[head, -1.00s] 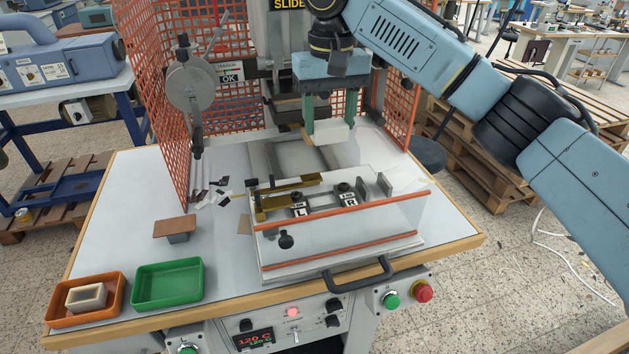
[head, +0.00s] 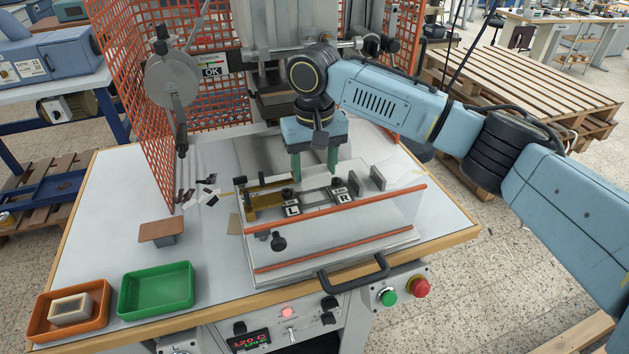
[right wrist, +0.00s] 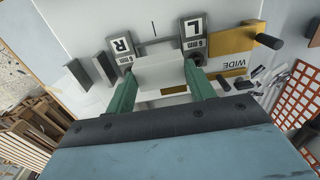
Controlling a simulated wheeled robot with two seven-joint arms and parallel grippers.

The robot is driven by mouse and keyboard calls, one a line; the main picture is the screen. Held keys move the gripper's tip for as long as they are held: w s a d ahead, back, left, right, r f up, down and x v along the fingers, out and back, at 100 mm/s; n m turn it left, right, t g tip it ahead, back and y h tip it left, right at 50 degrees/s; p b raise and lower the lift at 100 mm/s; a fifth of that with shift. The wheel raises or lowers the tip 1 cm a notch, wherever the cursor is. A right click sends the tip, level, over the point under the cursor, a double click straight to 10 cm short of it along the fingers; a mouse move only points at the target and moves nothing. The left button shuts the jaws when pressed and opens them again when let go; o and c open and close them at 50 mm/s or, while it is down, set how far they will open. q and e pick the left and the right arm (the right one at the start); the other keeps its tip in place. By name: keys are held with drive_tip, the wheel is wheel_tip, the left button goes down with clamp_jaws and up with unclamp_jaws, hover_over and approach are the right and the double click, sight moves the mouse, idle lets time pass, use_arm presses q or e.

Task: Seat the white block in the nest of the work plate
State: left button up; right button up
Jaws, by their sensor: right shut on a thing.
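The white block (right wrist: 160,73) is between the green fingers of my right gripper (right wrist: 163,92), which is shut on it. In the right wrist view the block is close to the stop blocks marked R (right wrist: 122,47) and L (right wrist: 193,43); I cannot tell whether it touches them or the plate. In the head view my right gripper (head: 314,170) points down just behind the L and R stops of the work plate (head: 340,235), and the block is mostly hidden there. My left gripper is out of view.
A brass piece (head: 265,197) lies at the plate's left. An orange tray (head: 40,325) with a pale block (head: 70,309) and a green empty tray (head: 155,290) stand at front left. The press and orange mesh guard (head: 150,100) rise behind.

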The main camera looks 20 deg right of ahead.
sight(315, 171)
wheel_tip(315, 171, down, 4)
drive_tip(key=shift+f, duration=0.1)
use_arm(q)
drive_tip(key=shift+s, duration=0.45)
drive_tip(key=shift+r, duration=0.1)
use_arm(e)
drive_tip(key=shift+f, duration=0.1)
drive_tip(key=o, duration=0.7)
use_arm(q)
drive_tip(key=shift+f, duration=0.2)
use_arm(e)
wheel_tip(315, 171, up, 12)
drive_tip(key=shift+r, duration=0.1)
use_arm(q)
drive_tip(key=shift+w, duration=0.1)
